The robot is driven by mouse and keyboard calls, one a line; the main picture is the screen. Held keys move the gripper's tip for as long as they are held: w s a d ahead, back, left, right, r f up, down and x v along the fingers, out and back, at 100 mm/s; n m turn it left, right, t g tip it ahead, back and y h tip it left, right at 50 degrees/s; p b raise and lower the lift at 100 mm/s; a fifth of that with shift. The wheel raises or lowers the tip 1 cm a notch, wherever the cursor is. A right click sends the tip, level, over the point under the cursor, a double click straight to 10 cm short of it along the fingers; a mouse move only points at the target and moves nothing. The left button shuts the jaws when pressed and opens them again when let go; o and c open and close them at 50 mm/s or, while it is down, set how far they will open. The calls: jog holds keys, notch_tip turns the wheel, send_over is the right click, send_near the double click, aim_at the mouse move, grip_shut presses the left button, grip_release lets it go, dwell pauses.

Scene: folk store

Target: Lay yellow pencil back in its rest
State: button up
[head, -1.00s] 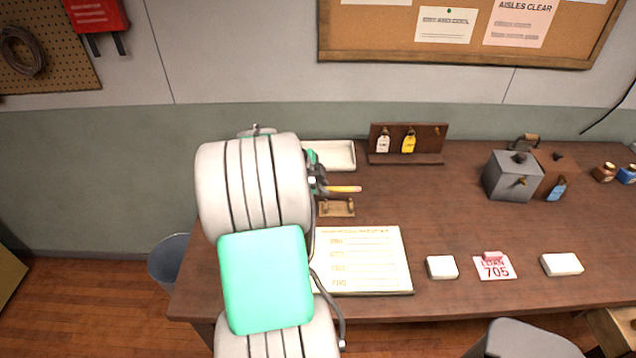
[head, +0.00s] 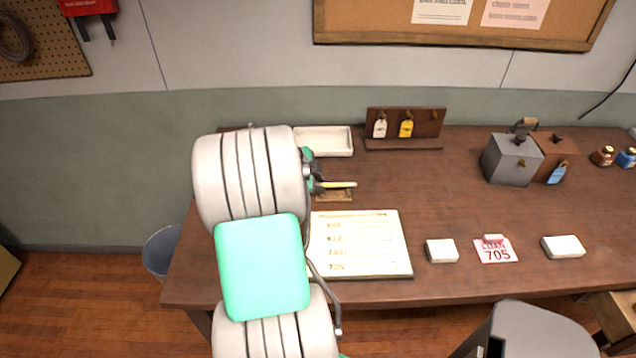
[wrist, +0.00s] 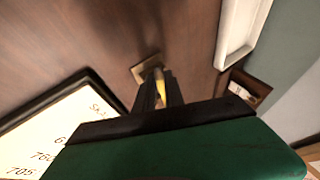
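The yellow pencil (head: 338,184) sticks out to the right from my gripper (head: 317,183) in the head view. It also shows between the dark fingers (wrist: 159,98) in the wrist view, where its yellow part (wrist: 160,84) runs over the rest. My gripper is shut on it. The pencil rest (head: 336,196) is a small brown tray on the desk, just behind the open ledger. In the wrist view the rest (wrist: 146,67) lies just beyond the fingertips. The pencil overlaps the rest's far edge in the head view; I cannot tell whether they touch.
A white tray (head: 325,152) and a rack with tags (head: 405,143) stand behind. White blocks and a pink 705 tag (head: 496,250) lie to the right.

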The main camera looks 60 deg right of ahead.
jog(key=o, duration=0.4)
jog(key=shift+s+a+f, duration=0.1)
jog(key=shift+a+f, duration=0.1)
jog(key=shift+f, duration=0.25)
jog(key=shift+s+a+f, duration=0.1)
jog(key=shift+a+f, duration=0.05)
jog(key=shift+f, duration=0.25)
jog(key=shift+f+y, duration=0.1)
jog(key=shift+y, duration=0.2)
jog(key=d+b+v, duration=0.1)
jog(key=v, duration=0.7)
jog(key=shift+w+r, duration=0.3)
jog(key=shift+r, duration=0.2)
